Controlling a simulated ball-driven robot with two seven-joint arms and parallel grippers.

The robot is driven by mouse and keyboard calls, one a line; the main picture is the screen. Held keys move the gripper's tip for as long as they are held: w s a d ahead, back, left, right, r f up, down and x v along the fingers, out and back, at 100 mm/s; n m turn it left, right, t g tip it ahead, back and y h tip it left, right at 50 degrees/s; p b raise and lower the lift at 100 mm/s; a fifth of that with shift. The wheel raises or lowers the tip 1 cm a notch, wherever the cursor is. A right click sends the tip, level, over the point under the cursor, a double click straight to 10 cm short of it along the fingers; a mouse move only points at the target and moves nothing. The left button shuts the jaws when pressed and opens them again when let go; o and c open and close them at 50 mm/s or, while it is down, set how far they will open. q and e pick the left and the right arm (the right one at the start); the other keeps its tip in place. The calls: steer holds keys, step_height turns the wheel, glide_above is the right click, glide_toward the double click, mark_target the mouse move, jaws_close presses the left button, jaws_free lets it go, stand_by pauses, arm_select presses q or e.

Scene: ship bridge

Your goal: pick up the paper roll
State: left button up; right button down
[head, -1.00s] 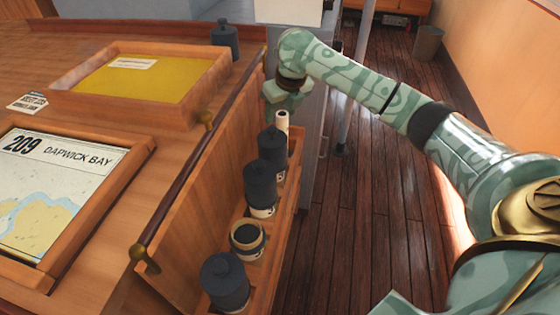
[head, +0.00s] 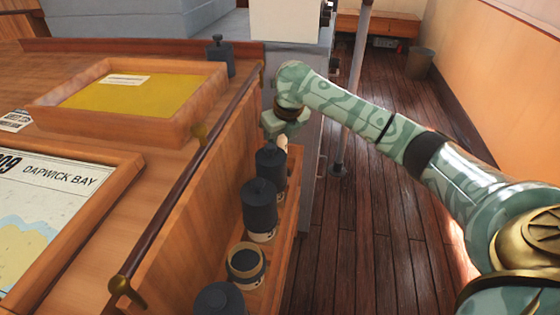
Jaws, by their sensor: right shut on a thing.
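The paper roll (head: 283,142) is a pale, narrow upright cylinder at the far end of the narrow wooden shelf. The fingertips are small and partly hidden, so the exact grip is hard to see. My left gripper is not in view.
Several dark lidded jars, such as this one (head: 259,207), and an open round container (head: 246,264) line the shelf. A rail (head: 185,185) edges the chart desk at left. A grey pole (head: 350,100) stands beyond. The plank floor at right is clear.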

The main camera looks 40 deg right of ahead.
step_height(320, 180, up, 4)
steer(key=shift+r+p, duration=0.2)
steer(key=shift+p, duration=1)
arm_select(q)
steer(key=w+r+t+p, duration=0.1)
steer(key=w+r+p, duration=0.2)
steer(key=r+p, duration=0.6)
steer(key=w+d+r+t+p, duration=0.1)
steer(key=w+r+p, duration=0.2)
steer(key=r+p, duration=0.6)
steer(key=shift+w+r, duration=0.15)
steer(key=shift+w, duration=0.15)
arm_select(e)
step_height(320, 180, up, 30)
steer(key=shift+f, duration=0.3)
